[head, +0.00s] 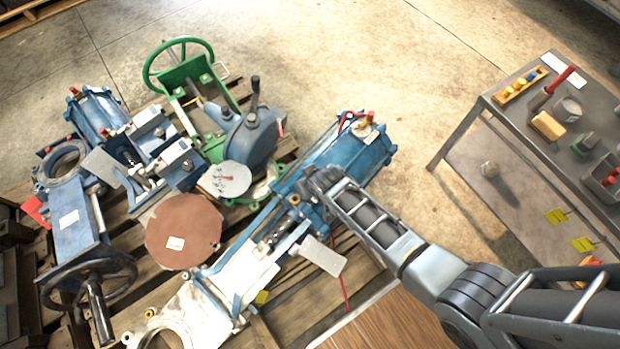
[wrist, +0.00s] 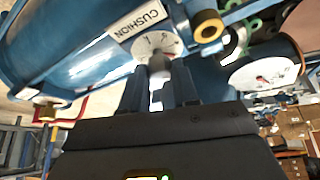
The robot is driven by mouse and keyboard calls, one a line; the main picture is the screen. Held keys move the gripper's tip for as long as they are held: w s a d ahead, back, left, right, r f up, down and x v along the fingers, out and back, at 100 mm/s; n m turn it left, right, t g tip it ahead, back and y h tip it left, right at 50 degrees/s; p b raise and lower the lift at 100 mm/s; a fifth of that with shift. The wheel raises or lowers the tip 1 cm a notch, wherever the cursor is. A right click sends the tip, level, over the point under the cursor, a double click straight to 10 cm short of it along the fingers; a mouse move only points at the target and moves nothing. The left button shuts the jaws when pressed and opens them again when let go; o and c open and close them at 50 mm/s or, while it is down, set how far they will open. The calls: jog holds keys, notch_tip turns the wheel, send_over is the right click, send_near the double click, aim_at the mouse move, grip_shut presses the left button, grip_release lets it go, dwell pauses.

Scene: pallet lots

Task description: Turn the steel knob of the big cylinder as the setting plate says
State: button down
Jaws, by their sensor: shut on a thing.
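The big blue cylinder (head: 352,152) lies across the pallet in the head view. It fills the upper left of the wrist view (wrist: 75,55), with a white CUSHION label (wrist: 138,20). The steel knob (wrist: 158,66) stands in front of the dial. My gripper (wrist: 157,82) is shut on the knob, its two dark fingers on either side. In the head view my gripper (head: 312,186) reaches the cylinder's near end, and the knob is hidden there. I cannot identify the setting plate for certain.
A brass fitting (wrist: 207,26) sits close to the right of the knob. A green valve with a handwheel (head: 180,62) and a round gauge (head: 228,179) stand on the pallet. A blank-looking grey plate (head: 323,257) hangs nearby. A workbench (head: 520,110) stands at the right.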

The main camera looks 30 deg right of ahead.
jog(key=m+b, duration=0.1)
jog(key=m+h+b, duration=0.1)
jog(key=m, duration=0.1)
jog(key=m+h, duration=0.1)
jog(key=shift+a+f+m+g+b, duration=0.25)
jog(key=shift+m+g+b, duration=0.05)
jog(key=shift+b, duration=0.1)
jog(key=m+h+b, duration=0.1)
jog(key=m, duration=0.1)
jog(key=m+g+b, duration=0.1)
jog(key=m+b, duration=0.1)
jog(key=shift+w+a+m+h, duration=0.15)
jog(key=shift+m+h, duration=0.25)
jog(key=m+g+b, duration=0.1)
jog(key=m, duration=0.1)
jog(key=m+h+b, duration=0.1)
jog(key=m+b, duration=0.1)
jog(key=shift+w+m+g, duration=0.15)
jog(key=shift+m+g, duration=0.15)
jog(key=shift+g, duration=0.1)
jog(key=shift+w+r+m+g+b, duration=0.15)
jog(key=shift+m+g+b, duration=0.75)
jog(key=shift+m, duration=1.1)
jog(key=c, duration=0.9)
grip_release()
jog(key=shift+h, duration=0.3)
jog(key=shift+o, duration=0.2)
jog(key=shift+r, duration=0.1)
